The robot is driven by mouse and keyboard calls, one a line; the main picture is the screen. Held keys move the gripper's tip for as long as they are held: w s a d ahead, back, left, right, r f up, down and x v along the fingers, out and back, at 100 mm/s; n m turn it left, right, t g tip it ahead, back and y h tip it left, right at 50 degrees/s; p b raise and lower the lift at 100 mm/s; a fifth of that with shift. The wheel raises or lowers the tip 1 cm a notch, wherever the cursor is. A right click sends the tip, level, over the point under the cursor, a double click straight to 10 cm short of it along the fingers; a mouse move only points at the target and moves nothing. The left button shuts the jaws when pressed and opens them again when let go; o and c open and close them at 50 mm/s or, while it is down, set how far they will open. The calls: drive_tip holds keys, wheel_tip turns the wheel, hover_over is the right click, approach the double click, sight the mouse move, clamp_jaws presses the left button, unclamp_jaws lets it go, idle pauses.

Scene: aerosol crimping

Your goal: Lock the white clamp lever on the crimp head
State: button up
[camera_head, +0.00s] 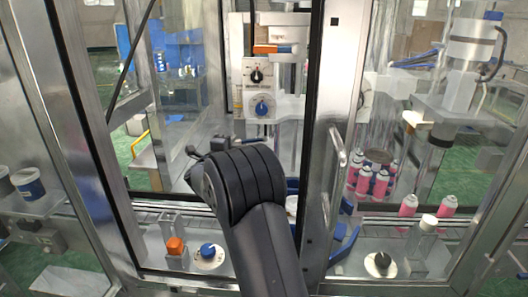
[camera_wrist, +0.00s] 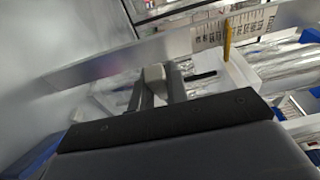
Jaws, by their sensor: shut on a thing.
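In the wrist view my gripper (camera_wrist: 155,82) has its two fingers closed on a small pale, off-white block, which looks like the end of the white clamp lever (camera_wrist: 153,73). The rest of the lever is hard to make out. In the head view my dark arm covers the gripper and the held part. The crimping machine (camera_head: 262,85) stands behind the arm, with a black dial and a blue dial on its pale front panel. An orange handle (camera_head: 272,49) sits above the dials.
A pale bar with a printed scale (camera_wrist: 265,25) and a yellow pointer (camera_wrist: 227,40) lies beyond the fingers. A metal door frame with a handle (camera_head: 335,180) stands right of my arm. Pink cans (camera_head: 380,183) stand at right. Orange (camera_head: 175,246) and blue (camera_head: 208,250) knobs are low in front.

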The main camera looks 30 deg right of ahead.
sight(242, 143)
drive_tip(key=shift+s+a+f+b, duration=0.15)
drive_tip(key=shift+s+b, duration=0.15)
drive_tip(key=shift+s, duration=0.7)
drive_tip(key=shift+s+b, duration=0.8)
drive_tip(key=shift+s, duration=0.45)
drive_tip(key=shift+s+d+b, duration=0.25)
drive_tip(key=shift+s+b, duration=0.15)
drive_tip(key=shift+s, duration=0.25)
drive_tip(key=shift+s+d+b, duration=0.2)
drive_tip(key=shift+s+b, duration=0.15)
drive_tip(key=shift+s, duration=0.35)
